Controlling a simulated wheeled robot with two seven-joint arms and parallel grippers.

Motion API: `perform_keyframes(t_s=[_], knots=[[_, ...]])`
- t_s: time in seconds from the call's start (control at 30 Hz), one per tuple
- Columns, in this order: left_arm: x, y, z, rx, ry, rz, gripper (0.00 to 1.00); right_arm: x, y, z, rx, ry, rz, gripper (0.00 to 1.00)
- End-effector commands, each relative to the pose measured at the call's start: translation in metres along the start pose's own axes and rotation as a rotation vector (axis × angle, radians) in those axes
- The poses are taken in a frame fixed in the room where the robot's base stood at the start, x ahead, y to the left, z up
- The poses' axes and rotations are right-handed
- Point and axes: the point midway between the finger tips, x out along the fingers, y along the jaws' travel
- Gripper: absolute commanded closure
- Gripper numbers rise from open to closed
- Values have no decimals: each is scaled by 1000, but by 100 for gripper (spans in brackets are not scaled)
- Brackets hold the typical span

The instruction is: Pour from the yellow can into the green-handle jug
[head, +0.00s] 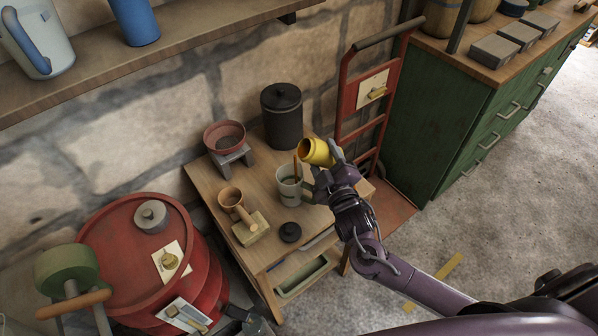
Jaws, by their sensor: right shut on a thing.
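The yellow can (315,151) is tipped over to the left, its open mouth above the jug. A brown stream (295,166) runs from its mouth down to the jug. The pale jug (289,188) stands upright on the small wooden table, and its dark green handle is on the right side. My right gripper (334,160) is shut on the yellow can, holding it above and to the right of the jug. The can hides part of the fingers. How full the jug is cannot be told. My left gripper is not in view.
On the wooden table (262,184) stand a dark lidded canister (282,115), a red bowl on a grey stand (225,138), a wooden cup (231,198) and a black lid (290,232). A red drum (125,235) is at left, a red hand truck (362,125) at right.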

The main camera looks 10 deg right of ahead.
Motion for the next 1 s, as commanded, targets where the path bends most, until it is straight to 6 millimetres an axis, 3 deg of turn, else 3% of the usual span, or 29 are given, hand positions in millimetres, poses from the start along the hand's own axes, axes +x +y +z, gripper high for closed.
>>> perform_keyframes(t_s=[1.0], knots=[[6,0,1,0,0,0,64,0,-1,3,-104,2,2,100]])
